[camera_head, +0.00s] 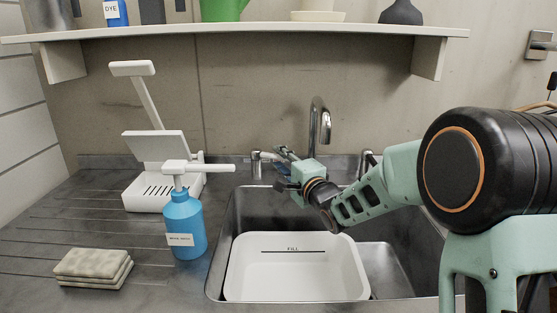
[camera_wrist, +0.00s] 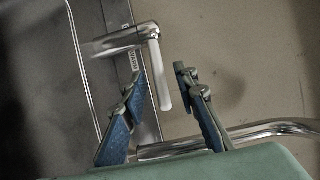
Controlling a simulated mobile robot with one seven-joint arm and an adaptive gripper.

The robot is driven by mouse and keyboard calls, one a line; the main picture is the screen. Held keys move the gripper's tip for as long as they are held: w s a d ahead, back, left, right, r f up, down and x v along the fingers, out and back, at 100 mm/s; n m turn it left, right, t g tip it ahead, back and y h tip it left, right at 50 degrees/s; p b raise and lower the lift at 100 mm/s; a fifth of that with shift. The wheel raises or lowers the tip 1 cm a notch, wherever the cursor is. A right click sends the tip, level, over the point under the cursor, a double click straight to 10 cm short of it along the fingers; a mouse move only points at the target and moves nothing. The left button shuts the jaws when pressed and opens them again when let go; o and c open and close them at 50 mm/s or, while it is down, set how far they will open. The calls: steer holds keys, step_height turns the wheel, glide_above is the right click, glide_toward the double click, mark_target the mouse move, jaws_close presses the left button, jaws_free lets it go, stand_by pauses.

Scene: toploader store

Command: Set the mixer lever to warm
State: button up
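The mixer lever (camera_wrist: 161,78) is a pale bar on a chrome mixer body (camera_wrist: 118,43) in the wrist view. A small marked label (camera_wrist: 134,61) sits beside it, too small to read. My gripper (camera_wrist: 158,76) is open, with one blue-padded finger on each side of the lever and visible gaps between. In the head view, my gripper (camera_head: 283,156) is behind the sink, just right of the small chrome mixer (camera_head: 257,165). The chrome spout (camera_head: 318,115) rises behind my gripper. It also crosses the lower right of the wrist view (camera_wrist: 270,131).
A white basin marked FILL (camera_head: 295,280) sits in the steel sink (camera_head: 395,265). A blue pump bottle (camera_head: 184,225), a white stand (camera_head: 150,190) and stacked sponges (camera_head: 93,268) are on the left counter. A shelf (camera_head: 250,31) hangs above.

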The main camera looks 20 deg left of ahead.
steer(key=shift+x, duration=0.8)
steer(key=shift+c, duration=0.3)
jaws_close()
